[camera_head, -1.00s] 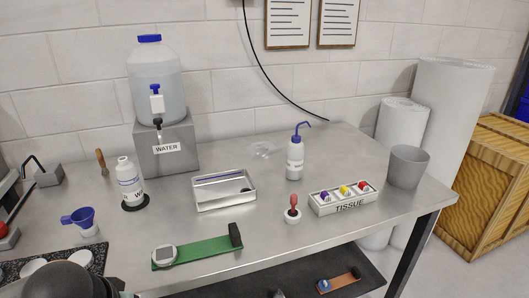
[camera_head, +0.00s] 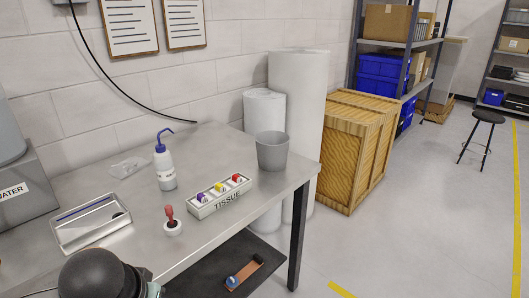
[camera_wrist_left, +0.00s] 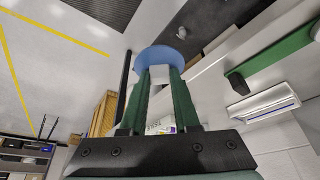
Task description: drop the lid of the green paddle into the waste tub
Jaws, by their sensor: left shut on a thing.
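My left gripper (camera_wrist_left: 158,74) is shut on a pale blue round disc (camera_wrist_left: 161,56), which looks like the lid, held at its fingertips in the left wrist view. The green paddle (camera_wrist_left: 282,52) with its dark end block lies to the right in that view, apart from the gripper. A pale thing at the paddle's other end is cut off by the frame edge. The waste tub, a grey open cup (camera_head: 272,152), stands upright at the table's right back corner in the head view. My left fingers and the disc are not visible in the head view. My right gripper is not in view.
White rolls (camera_head: 297,95) stand behind the tub. The table's right front edge is bare.

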